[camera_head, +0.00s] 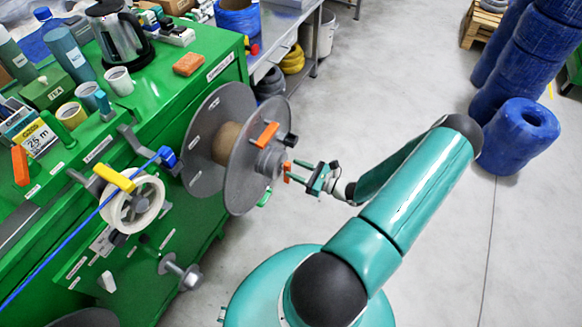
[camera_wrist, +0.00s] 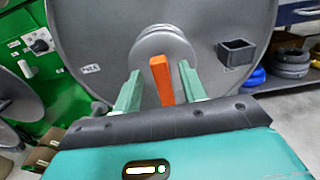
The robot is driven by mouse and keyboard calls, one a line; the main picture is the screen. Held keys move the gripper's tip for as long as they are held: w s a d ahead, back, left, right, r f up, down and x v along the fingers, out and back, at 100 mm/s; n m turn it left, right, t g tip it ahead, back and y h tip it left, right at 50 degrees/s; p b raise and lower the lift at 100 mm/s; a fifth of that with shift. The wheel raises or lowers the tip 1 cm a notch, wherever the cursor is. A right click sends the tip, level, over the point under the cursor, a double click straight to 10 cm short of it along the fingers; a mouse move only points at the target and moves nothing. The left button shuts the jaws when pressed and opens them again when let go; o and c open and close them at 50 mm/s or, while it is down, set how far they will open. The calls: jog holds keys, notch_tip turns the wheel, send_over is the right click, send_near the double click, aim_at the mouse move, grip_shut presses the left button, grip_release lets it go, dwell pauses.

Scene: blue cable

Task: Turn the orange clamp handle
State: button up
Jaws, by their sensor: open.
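The orange clamp handle (camera_wrist: 162,82) stands upright in front of the grey hub (camera_wrist: 160,42) of a large cable reel (camera_wrist: 100,30). In the head view a small orange part (camera_head: 287,168) shows at the hub's end, beside my gripper (camera_head: 298,172). In the wrist view the two green fingers of my gripper (camera_wrist: 160,68) are open, one on each side of the handle, with a narrow gap on both sides. The handle's lower end is hidden behind the gripper's dark edge. Another orange piece (camera_head: 265,134) sits on the reel's outer disc.
The reel stands against a green workbench (camera_head: 185,100) crowded with tools and tape. A dark square box (camera_wrist: 236,52) juts from the disc right of the hub. A blue cable (camera_head: 80,228) runs past a smaller white spool (camera_head: 153,202). The floor on the right is open before blue rolls (camera_head: 520,135).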

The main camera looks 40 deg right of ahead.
jog(key=shift+x, duration=1.15)
jog(key=shift+c, duration=0.4)
grip_shut()
